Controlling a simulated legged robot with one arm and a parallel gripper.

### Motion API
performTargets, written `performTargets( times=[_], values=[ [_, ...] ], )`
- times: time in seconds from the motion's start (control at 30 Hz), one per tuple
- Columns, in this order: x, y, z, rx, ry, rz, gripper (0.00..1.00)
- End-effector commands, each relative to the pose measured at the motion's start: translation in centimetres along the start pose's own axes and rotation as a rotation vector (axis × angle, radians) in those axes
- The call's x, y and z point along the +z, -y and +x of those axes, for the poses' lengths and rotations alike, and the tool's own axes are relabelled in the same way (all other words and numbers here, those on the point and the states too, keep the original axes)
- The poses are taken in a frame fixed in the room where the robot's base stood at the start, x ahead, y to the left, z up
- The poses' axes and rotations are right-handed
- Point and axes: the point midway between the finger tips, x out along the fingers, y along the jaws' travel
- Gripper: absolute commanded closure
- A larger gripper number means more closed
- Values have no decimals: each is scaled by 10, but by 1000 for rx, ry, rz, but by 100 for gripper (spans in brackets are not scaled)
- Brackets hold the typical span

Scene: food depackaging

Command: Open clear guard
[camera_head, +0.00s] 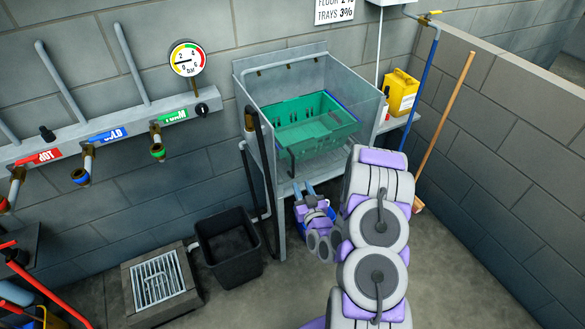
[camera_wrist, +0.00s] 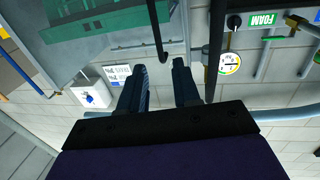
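The clear guard (camera_head: 318,160) is a see-through panel across the front of the grey metal wash station, in front of a green crate (camera_head: 300,112). It hangs down and looks closed. A dark handle (camera_head: 291,162) sits near its lower left part. My gripper (camera_head: 304,188) is just below the guard's lower edge, fingers pointing up, partly beside my own arm. In the wrist view, my gripper (camera_wrist: 160,66) has its fingers apart with nothing between them. The guard (camera_wrist: 75,52) fills the upper left there, and a dark hooked bar, apparently the handle (camera_wrist: 160,40), is just beyond the fingertips.
A black bin (camera_head: 228,248) and a floor drain grate (camera_head: 158,279) stand at lower left. Hose taps and a gauge (camera_head: 187,58) are on the left wall. A yellow container (camera_head: 401,93) and a broom (camera_head: 446,130) are at right. Floor between is bare.

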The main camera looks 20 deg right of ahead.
Motion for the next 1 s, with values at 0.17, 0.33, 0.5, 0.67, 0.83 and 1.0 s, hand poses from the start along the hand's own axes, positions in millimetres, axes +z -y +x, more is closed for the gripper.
performTargets(
  times=[0.17, 0.33, 0.5, 0.67, 0.83, 1.0],
  values=[
    [-2, -1, 13, -2, 0, -6, 68],
    [-3, -1, 26, -2, 2, -6, 68],
    [-3, -1, 45, 1, -12, -2, 68],
    [-2, -1, 70, 2, -10, -2, 68],
    [-2, -1, 96, 3, -9, 0, 68],
    [-2, -2, 114, 2, -8, -2, 68]
  ],
)
